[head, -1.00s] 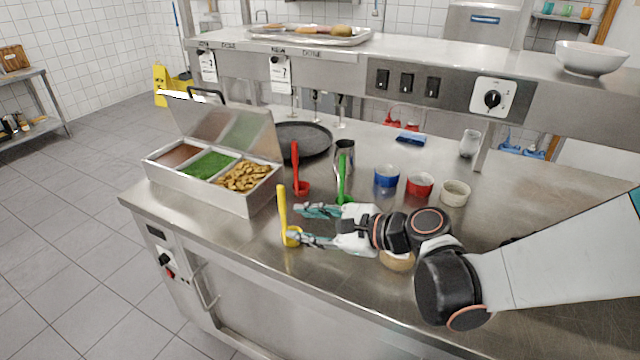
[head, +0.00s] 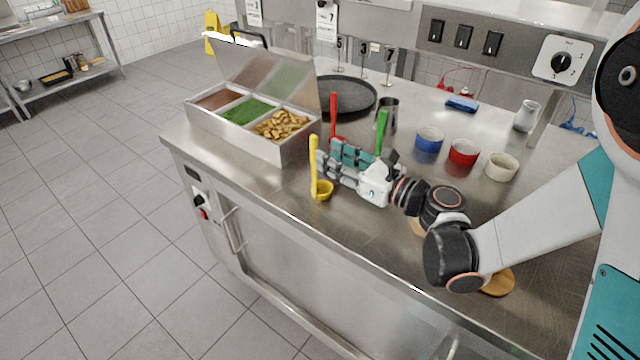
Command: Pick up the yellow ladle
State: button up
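The yellow ladle (head: 314,165) stands near the front edge of the steel counter (head: 270,185), its handle upright and its small bowl (head: 324,190) at the bottom. My gripper (head: 328,155) is just right of and behind the handle, with its fingertips very close to it. The fingers overlap in this view, so I cannot tell how far apart they are or whether they touch the handle. The gripper partly hides the lower parts of a red ladle (head: 333,115) and a green ladle (head: 381,130).
A lidded steel food container (head: 240,135) stands left, with a dark round pan (head: 345,95) behind. Blue (head: 428,140), red (head: 463,153) and cream (head: 501,166) bowls sit right of the ladles. A wooden board (head: 498,282) lies beneath my arm.

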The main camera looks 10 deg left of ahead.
aim_at(317, 146)
jog(key=shift+r+b+x, duration=0.15)
jog(key=shift+b+x, duration=0.35)
jog(key=shift+x, duration=1.05)
jog(key=shift+r+b+x, duration=0.15)
jog(key=shift+b+x, duration=0.3)
jog(key=shift+x, duration=1.1)
jog(key=shift+w, duration=0.1)
jog(key=shift+d, duration=0.1)
grip_shut()
